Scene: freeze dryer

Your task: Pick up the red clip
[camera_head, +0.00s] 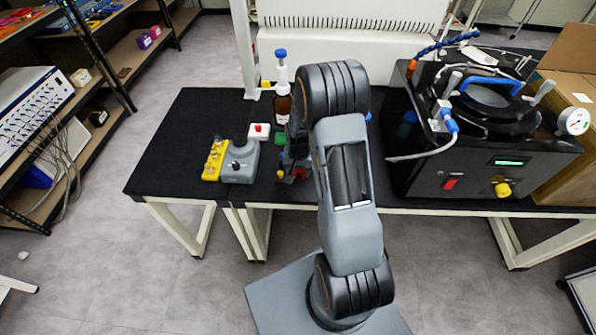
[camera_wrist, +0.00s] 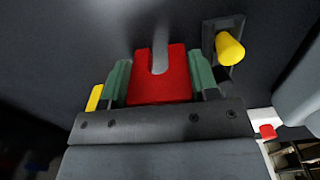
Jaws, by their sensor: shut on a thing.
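The red clip (camera_wrist: 160,88) sits between the green finger pads of my gripper (camera_wrist: 160,80) in the wrist view. It is a flat red piece with a slot, and a grey rod end lies in or over that slot. My gripper is shut on the clip from both sides. In the head view my gripper (camera_head: 292,166) is low over the black table, mostly hidden behind my arm. A small bit of red shows beside it there, too small to make out fully.
A yellow knob (camera_wrist: 230,48) on a dark bracket is close right of the clip. On the table (camera_head: 165,150) stand a grey device (camera_head: 240,162), a brown bottle (camera_head: 282,105) and a black machine (camera_head: 470,165) at right. The table's left end is clear.

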